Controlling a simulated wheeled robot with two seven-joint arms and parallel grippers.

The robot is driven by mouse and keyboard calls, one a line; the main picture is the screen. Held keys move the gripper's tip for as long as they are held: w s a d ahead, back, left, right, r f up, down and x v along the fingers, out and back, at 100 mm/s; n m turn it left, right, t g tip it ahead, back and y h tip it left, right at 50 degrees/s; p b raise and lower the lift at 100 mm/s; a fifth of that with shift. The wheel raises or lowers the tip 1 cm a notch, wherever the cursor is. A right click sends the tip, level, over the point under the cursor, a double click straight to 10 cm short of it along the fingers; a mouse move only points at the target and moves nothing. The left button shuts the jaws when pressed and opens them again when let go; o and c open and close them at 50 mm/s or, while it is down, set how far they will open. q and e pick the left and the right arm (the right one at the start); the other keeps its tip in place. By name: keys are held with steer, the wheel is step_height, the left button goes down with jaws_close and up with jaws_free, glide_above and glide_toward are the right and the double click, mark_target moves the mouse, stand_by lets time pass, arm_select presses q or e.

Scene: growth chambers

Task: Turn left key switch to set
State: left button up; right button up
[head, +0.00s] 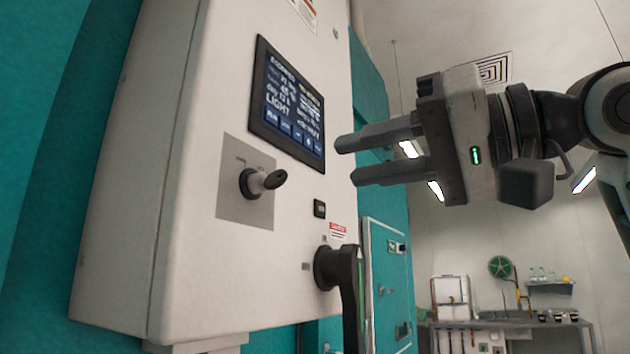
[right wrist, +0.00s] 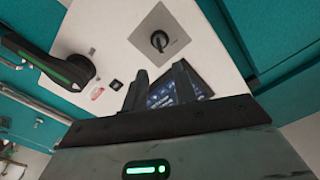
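The key switch (head: 262,182) is a dark knob with a key, sticking out of a square grey plate (head: 243,208) on the white control box, left of and below the screen. In the right wrist view the key switch (right wrist: 159,41) lies beyond the fingertips, on its grey plate (right wrist: 176,32). My right gripper (head: 347,160) is open and empty, with a gap between its two dark fingers. It is in front of the box, right of the key switch and apart from it. My left gripper is not in view.
The white control box (head: 165,150) carries a display screen (head: 290,105) and a large black rotary handle (head: 340,280) at lower right, also in the right wrist view (right wrist: 45,65). A teal cabinet with a panel (head: 385,270) and a lab bench (head: 500,323) stand farther back.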

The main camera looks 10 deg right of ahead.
steer(key=v, duration=0.5)
steer(key=shift+b, duration=0.35)
